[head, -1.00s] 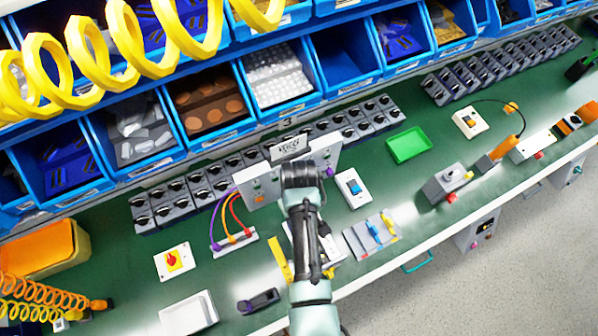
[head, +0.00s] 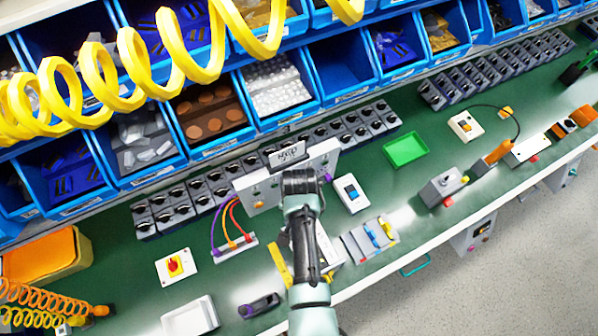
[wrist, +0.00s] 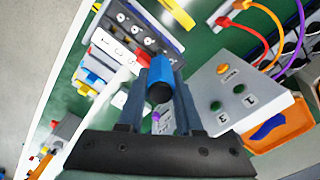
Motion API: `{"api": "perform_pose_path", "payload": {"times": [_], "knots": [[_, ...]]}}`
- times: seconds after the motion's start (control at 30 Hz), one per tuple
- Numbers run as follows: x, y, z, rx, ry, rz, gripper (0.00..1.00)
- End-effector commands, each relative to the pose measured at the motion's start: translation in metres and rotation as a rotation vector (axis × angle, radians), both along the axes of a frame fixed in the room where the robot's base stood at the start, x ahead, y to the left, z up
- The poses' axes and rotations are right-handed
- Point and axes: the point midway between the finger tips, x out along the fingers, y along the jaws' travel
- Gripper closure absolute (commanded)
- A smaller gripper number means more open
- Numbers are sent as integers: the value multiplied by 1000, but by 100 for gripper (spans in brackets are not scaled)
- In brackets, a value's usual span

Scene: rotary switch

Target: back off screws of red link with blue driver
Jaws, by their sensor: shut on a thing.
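In the wrist view, my gripper (wrist: 160,98) is shut on a blue cylindrical handle, which I take for the blue driver (wrist: 160,68). The handle stands between the fingers and its lower part is hidden. I cannot tell whether the red marks or the cable is the red link. In the head view, my arm hides the driver.
A grey panel (wrist: 225,95) with green knobs stands close right of the gripper in the wrist view. Blue and yellow switches (head: 372,236) lie right of my arm in the head view. Blue bins line the back, with a green tray (head: 405,150) before them.

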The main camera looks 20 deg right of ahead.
Motion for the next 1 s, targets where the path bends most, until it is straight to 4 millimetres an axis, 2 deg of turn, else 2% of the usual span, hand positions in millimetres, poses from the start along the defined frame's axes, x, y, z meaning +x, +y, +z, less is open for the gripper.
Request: {"api": "perform_pose_path", "payload": {"times": [0.3,0.57,1.0], "knots": [[-1,-1,0,0,0,-384,100],[-1,-1,0,-1,0,-533,100],[-3,0,0,-1,0,-1082,100]]}}
